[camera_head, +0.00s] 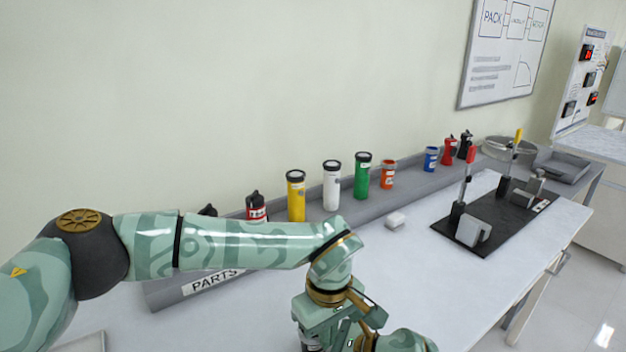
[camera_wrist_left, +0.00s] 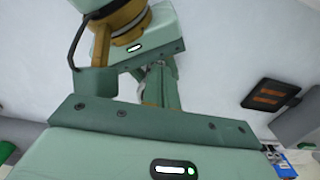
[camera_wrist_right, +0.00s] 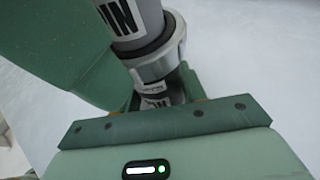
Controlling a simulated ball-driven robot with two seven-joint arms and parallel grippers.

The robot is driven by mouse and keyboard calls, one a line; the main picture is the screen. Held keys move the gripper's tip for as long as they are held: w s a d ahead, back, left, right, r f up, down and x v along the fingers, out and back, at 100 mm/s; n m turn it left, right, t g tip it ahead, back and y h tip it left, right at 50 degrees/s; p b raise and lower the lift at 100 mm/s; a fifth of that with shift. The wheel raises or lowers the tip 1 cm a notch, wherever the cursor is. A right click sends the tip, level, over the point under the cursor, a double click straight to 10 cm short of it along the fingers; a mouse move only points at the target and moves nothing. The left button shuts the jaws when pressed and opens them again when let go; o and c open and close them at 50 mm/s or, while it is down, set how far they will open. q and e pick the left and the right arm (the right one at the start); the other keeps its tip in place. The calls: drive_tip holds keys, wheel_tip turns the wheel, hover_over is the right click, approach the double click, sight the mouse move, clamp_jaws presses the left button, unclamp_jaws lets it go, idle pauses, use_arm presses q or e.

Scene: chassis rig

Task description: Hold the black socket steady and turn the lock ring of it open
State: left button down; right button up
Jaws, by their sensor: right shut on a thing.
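A dark grey cylinder (camera_wrist_right: 135,18) with a white label reading "PIN" shows in the right wrist view. A silver ring (camera_wrist_right: 157,62) sits round it, and another labelled part (camera_wrist_right: 155,100) lies below the ring. It appears to be the socket. My right gripper (camera_wrist_right: 165,98) is shut on the part below the ring. My left gripper (camera_head: 335,315) is at the bottom middle of the head view, close to the right one. Its fingertips are hidden behind its own body, so I cannot tell its opening or whether it touches the socket.
A grey parts rack (camera_head: 190,290) runs along the wall with yellow (camera_head: 296,200), white (camera_head: 331,190) and green (camera_head: 362,178) canisters and several others. A black board (camera_head: 455,240) with upright handles stands at the right.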

use_arm(q)
drive_tip(key=shift+w+a, duration=0.1)
drive_tip(key=shift+w, duration=0.05)
wheel_tip(320, 180, up, 6)
drive_tip(key=shift+s+d, duration=0.3)
drive_tip(key=shift+s, duration=0.1)
idle(0.4)
use_arm(e)
drive_tip(key=o, duration=1.2)
drive_tip(key=shift+o, duration=0.2)
